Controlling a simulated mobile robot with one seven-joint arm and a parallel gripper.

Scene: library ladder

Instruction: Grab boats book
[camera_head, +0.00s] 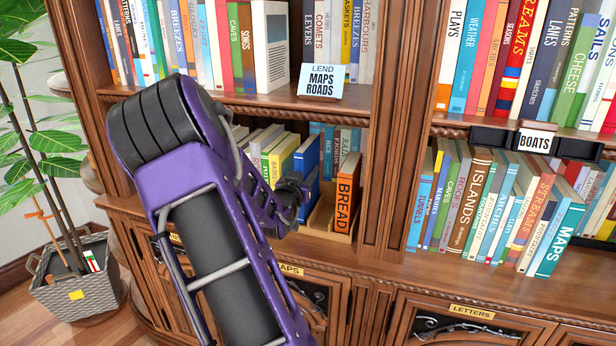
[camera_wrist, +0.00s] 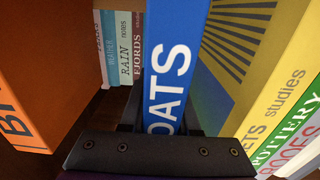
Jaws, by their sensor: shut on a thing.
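The boats book is blue, with white letters "OATS" showing on its spine in the wrist view (camera_wrist: 172,75); its lower end is hidden by my gripper. In the head view a blue book (camera_head: 308,158) stands between a yellow book and the orange BREAD book on the lower left shelf. My gripper (camera_wrist: 162,115) is shut on the boats book, with a dark finger at each side of the spine. In the head view my gripper (camera_head: 292,196) is at the front of this book, partly hidden by my purple arm.
The orange BREAD book (camera_head: 346,190) stands right of the blue book, in a wooden holder (camera_head: 322,215). A yellow book (camera_wrist: 265,70) is close beside my gripper. A BOATS label (camera_head: 535,141) hangs at the right shelf. A potted plant (camera_head: 78,290) stands at the left.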

